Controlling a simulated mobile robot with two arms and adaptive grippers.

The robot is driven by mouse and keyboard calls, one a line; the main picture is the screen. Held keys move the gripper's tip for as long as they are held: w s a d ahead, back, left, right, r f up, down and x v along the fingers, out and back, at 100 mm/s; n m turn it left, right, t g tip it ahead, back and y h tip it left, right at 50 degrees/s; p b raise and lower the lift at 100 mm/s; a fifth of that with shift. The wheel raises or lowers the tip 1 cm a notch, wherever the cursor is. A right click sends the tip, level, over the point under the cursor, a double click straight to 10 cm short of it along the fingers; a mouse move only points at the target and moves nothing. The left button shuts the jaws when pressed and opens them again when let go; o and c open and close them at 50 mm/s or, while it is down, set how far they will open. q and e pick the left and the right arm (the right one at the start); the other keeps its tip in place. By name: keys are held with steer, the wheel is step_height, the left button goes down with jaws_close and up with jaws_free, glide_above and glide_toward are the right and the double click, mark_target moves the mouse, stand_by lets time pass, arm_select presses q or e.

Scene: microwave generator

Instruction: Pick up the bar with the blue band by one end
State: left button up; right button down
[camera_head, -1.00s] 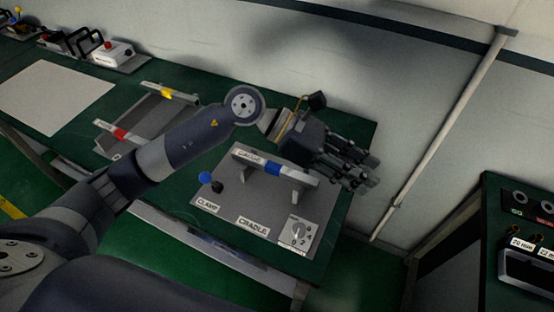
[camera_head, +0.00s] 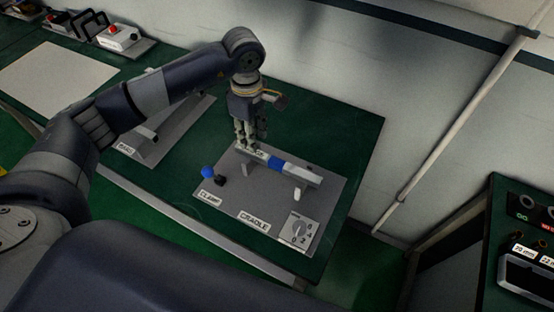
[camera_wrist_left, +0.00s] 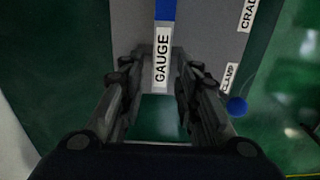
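The bar with the blue band (camera_head: 276,163) lies across the supports of the grey cradle plate (camera_head: 225,204). In the left wrist view its white end, labelled GAUGE (camera_wrist_left: 162,55), reaches in between my fingers, with the blue band farther out. My left gripper (camera_head: 250,145) points down at the bar's left end. In the wrist view the left gripper (camera_wrist_left: 155,100) is open, with a finger on each side of the bar's end and gaps visible. My right gripper is not in view.
A blue-knobbed clamp lever (camera_head: 208,172) stands close to the bar's left end. Another rack (camera_head: 165,135) lies to the left, partly behind my arm. A wall is behind the table.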

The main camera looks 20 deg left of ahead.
mark_target(277, 164)
arm_select(q)
steer(key=shift+f, duration=0.3)
steer(key=f+p, duration=0.3)
steer(key=f, duration=0.1)
steer(key=shift+s, duration=0.2)
steer(key=shift+w+f, duration=0.1)
steer(key=shift+f, duration=0.5)
jaws_close()
